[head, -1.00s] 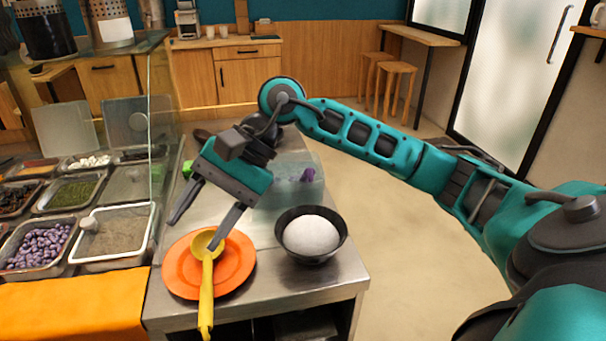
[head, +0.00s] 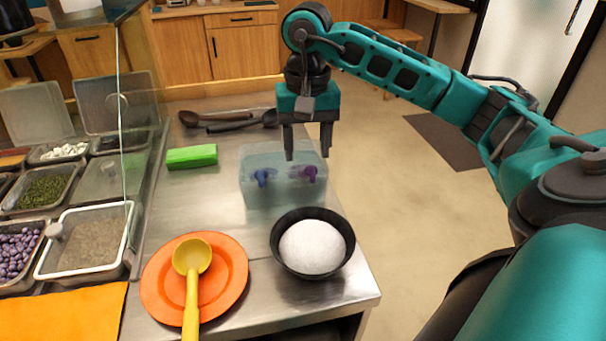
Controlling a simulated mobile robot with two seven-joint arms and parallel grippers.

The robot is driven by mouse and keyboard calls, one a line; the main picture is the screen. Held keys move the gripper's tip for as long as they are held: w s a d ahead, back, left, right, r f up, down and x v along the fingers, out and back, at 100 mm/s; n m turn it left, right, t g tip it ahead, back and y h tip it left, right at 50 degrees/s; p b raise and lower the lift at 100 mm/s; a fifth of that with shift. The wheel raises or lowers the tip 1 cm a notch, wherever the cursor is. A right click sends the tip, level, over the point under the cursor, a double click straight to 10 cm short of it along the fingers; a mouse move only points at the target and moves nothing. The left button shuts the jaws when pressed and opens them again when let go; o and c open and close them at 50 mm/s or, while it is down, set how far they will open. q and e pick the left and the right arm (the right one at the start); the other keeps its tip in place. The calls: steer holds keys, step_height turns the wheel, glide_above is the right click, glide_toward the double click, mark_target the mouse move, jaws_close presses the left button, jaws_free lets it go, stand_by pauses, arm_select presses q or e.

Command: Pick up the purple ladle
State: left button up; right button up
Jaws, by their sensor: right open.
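The purple ladle (head: 309,174) shows as a small purple shape in the right half of a translucent container (head: 268,201) on the steel counter. The container wall blurs it, and I cannot make out its full shape. A similar blue piece (head: 262,177) is in the left half. My right gripper (head: 307,156) is open and empty, pointing down over the container's back right part, close above the purple ladle. Its exact height over the ladle is hard to tell. My left gripper is not in view.
A black bowl (head: 285,262) with a white mound stands in front of the container. A yellow ladle (head: 191,288) rests on an orange plate (head: 229,281). A green block (head: 192,156) and dark ladles (head: 231,125) lie behind. A glass panel (head: 127,150) stands at left.

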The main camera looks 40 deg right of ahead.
step_height(320, 180, down, 3)
steer(key=shift+r, duration=0.2)
steer(key=f, duration=0.3)
steer(key=d+f, duration=0.1)
steer(key=f, duration=0.1)
steer(key=shift+w, duration=0.4)
jaws_close()
